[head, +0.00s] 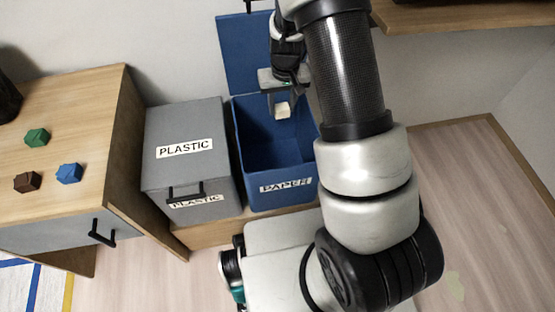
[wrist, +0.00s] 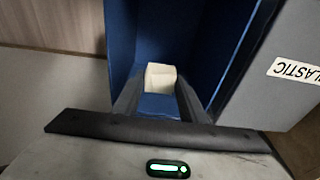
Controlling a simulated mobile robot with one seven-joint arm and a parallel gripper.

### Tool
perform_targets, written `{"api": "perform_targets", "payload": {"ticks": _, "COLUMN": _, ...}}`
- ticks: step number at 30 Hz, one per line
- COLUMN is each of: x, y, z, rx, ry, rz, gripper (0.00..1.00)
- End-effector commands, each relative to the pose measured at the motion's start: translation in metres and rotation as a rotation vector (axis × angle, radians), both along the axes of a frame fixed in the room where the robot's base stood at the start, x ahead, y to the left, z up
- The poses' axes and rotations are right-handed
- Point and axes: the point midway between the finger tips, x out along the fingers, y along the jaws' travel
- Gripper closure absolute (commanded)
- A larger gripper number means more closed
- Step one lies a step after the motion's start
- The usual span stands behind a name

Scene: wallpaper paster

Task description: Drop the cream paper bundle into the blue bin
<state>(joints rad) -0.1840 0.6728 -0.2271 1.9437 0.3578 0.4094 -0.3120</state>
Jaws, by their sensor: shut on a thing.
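The cream paper bundle (head: 283,110) is a small pale block held at the tips of my gripper (head: 281,103). In the wrist view the bundle (wrist: 160,77) sits between the two fingers of my gripper (wrist: 158,92), which is shut on it. The blue bin (head: 241,160) stands open with its lid raised against the wall and a "PAPER" label on its front. In the head view the bundle appears over the bin's opening. The wrist view looks down into the bin (wrist: 120,45), with its blue walls around the bundle. The bundle's exact height above the floor of the bin is unclear.
A closed grey bin (head: 185,125) labelled "PLASTIC" stands left of the blue bin. A wooden cabinet (head: 75,110) at the left holds green, blue and brown pieces. A wooden shelf edge (head: 450,18) is at the upper right.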

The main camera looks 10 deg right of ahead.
Motion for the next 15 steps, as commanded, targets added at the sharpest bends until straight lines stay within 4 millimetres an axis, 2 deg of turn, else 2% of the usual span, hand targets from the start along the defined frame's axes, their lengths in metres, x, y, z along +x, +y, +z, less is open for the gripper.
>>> {"api": "perform_targets", "payload": {"ticks": 1, "x": 0.0002, "y": 0.0, "z": -0.0075, "rx": 0.0, "ry": 0.0, "rz": 0.0, "gripper": 0.83}}
{"api": "perform_targets", "payload": {"ticks": 3, "x": 0.0003, "y": -0.0001, "z": -0.0099, "rx": 0.0, "ry": -0.001, "rz": 0.001, "gripper": 0.83}}
{"api": "perform_targets", "payload": {"ticks": 11, "x": 0.0001, "y": -0.0001, "z": -0.0096, "rx": 0.0, "ry": 0.0, "rz": 0.001, "gripper": 0.83}}
{"api": "perform_targets", "payload": {"ticks": 12, "x": 0.0001, "y": -0.0001, "z": -0.0096, "rx": 0.0, "ry": 0.0, "rz": 0.001, "gripper": 0.57}}
{"api": "perform_targets", "payload": {"ticks": 15, "x": 0.0001, "y": 0.0, "z": -0.0095, "rx": 0.0, "ry": 0.0, "rz": 0.001, "gripper": 0.4}}
